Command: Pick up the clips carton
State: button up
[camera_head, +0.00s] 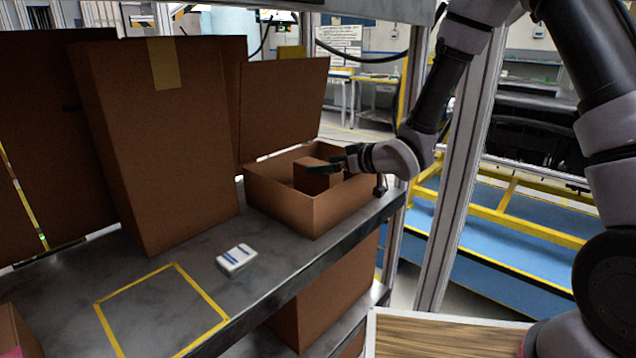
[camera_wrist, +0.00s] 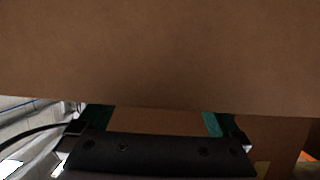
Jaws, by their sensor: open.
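A small plain brown carton (camera_head: 312,176) sits inside an open brown cardboard box (camera_head: 313,213) on the grey shelf. It may be the clips carton; I can read no label on it. My gripper (camera_head: 338,165) reaches in from the right at the top of this carton, with its green-tipped fingers open. In the wrist view my gripper (camera_wrist: 155,121) shows a teal finger on each side of a brown cardboard surface. A large brown surface (camera_wrist: 160,55) fills the top of that view. I cannot tell whether the fingers touch the carton.
A small white box with blue stripes (camera_head: 236,260) lies on the shelf (camera_head: 190,268). A yellow taped rectangle (camera_head: 163,310) is empty. Tall brown cartons (camera_head: 165,140) stand at the left, and a metal post (camera_head: 455,180) rises right of the open box. Another carton (camera_head: 325,300) is below.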

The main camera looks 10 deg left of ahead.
jog(key=x, duration=0.3)
jog(key=shift+a+f, duration=0.2)
jog(key=shift+f, duration=0.05)
grip_shut()
jog(key=shift+r, duration=0.1)
